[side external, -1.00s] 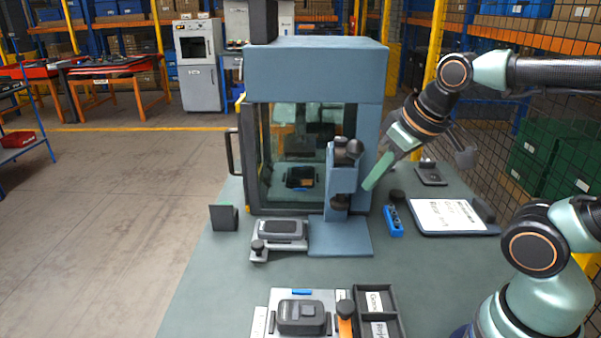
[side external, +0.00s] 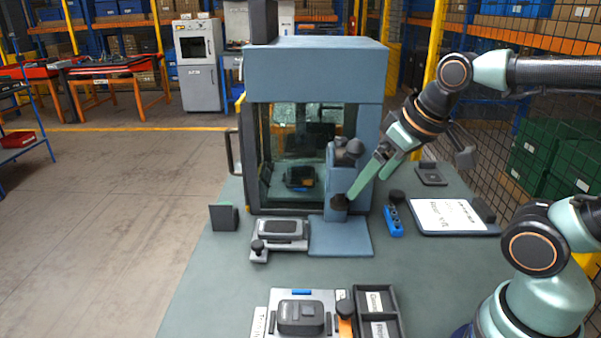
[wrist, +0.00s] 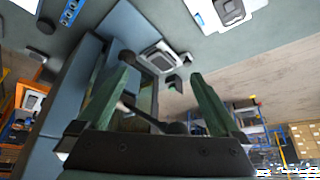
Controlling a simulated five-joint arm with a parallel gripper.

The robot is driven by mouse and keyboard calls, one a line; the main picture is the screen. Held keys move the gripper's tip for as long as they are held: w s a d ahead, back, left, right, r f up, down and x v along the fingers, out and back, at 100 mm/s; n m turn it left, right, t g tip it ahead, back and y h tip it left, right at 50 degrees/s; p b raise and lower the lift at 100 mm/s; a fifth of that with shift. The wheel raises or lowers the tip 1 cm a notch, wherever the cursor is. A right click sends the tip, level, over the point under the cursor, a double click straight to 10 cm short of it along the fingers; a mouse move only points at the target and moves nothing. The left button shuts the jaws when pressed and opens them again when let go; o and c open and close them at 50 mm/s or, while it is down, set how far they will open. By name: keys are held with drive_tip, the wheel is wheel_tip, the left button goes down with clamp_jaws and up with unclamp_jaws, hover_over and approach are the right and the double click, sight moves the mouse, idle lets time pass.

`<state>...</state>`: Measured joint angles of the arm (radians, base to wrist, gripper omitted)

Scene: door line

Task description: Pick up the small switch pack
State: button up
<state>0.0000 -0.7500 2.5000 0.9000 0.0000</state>
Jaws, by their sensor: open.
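A small blue block with dark round knobs (side external: 393,221), which looks like the switch pack, lies on the green bench right of the machine's front post; I cannot be sure it is the named one. It also shows at the top left of the wrist view (wrist: 70,12). My gripper (side external: 368,184) is open and empty, its green fingers angled down and left in front of the machine post. In the wrist view the spread fingers (wrist: 163,76) have the machine's front and a dark knob between them. The blue block is outside the fingers.
The blue-grey machine (side external: 315,75) with a glass front and side handle stands behind. Fixtures with dark devices (side external: 283,228) (side external: 302,317), a divided black tray (side external: 379,300) and a clipboard (side external: 450,216) are on the bench. The bench's left front is clear.

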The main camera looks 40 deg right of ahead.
drive_tip(key=n+g, duration=0.6)
drive_tip(key=n, duration=0.3)
hover_over(300, 312)
wheel_tip(300, 312, down, 11)
wheel_tip(300, 312, down, 6)
drive_tip(key=shift+s+a+f, duration=0.1)
drive_tip(key=shift+a+f, duration=0.05)
drive_tip(key=shift+f, duration=0.05)
drive_tip(key=shift+d+f, duration=0.15)
drive_tip(key=shift+f, duration=1.2)
drive_tip(key=shift+d+f, duration=0.1)
drive_tip(key=shift+f, duration=1.25)
drive_tip(key=c, duration=1.4)
drive_tip(key=shift+r, duration=0.1)
